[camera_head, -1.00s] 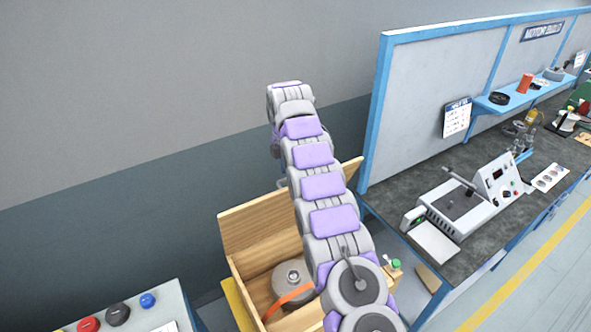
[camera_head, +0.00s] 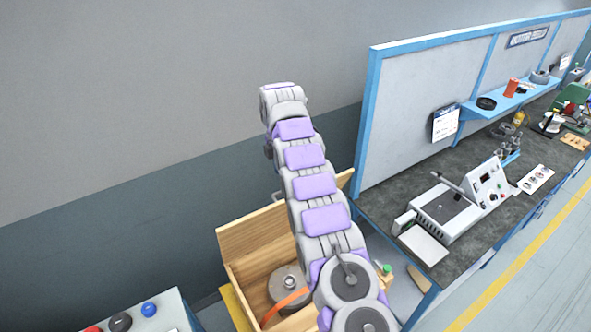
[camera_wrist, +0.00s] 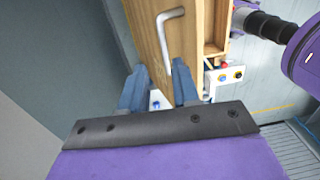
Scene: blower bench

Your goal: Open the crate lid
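The wooden crate (camera_head: 227,277) stands on the floor at the lower middle of the head view. Its lid (camera_head: 245,237) is raised at the back, and the inside shows. In the wrist view the lid (camera_wrist: 150,40) is seen close up, with a bent silver handle (camera_wrist: 165,35) on its face. My gripper (camera_wrist: 160,68) has its two blue fingers apart, in front of the lid below the handle. I see nothing held between them. Whether a finger touches the lid cannot be told. In the head view my arm hides part of the crate, and my gripper is out of sight.
A round grey metal part (camera_head: 287,287) with an orange strap (camera_head: 285,307) lies in the crate. A blue-framed workbench (camera_head: 385,185) with a tall back panel is close on the right. A cabinet with coloured buttons (camera_head: 150,309) is at the lower left. A wall rises behind.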

